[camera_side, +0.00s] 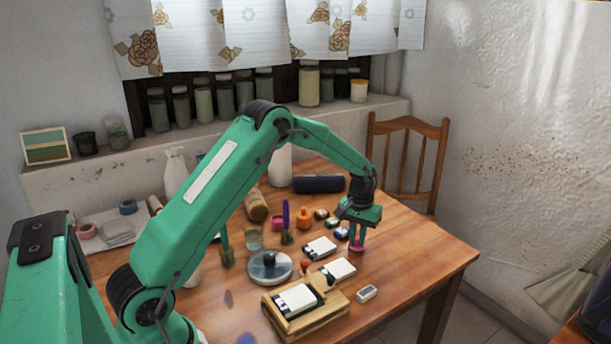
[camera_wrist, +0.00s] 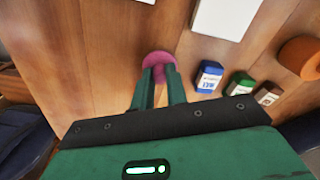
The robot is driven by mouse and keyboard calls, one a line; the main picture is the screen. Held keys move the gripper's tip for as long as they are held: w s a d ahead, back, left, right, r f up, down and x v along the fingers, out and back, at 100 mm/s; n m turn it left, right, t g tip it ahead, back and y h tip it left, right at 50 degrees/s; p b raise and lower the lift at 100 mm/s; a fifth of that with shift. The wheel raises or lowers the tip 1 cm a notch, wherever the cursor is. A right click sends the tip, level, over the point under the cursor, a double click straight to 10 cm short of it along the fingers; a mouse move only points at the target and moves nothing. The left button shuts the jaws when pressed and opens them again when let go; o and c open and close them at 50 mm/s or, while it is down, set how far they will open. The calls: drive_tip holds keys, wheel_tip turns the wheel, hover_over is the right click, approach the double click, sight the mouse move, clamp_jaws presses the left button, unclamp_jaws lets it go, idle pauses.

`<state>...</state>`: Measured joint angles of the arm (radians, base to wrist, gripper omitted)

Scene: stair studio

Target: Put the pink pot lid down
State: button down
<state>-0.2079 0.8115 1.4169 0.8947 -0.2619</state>
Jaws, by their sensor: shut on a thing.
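The pink pot lid (camera_side: 357,248) is at the tips of my gripper (camera_side: 357,238), over the right part of the wooden table. In the wrist view the round pink lid (camera_wrist: 158,57) shows just beyond the fingertips of my gripper (camera_wrist: 159,73). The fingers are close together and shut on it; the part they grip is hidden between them. The lid is low over the wood, and I cannot tell whether it touches. A small pink pot (camera_side: 278,223) stands further left on the table.
White cards (camera_side: 338,269), a wooden box (camera_side: 318,312) and a white eraser-like block (camera_side: 367,292) are nearer the front. The table's right end (camera_side: 430,247) is bare.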

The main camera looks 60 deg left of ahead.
sight(357, 238)
drive_tip(key=shift+f, duration=0.1)
drive_tip(key=c, duration=1.4)
unclamp_jaws()
wheel_tip(357, 238, up, 12)
drive_tip(key=shift+s, duration=0.1)
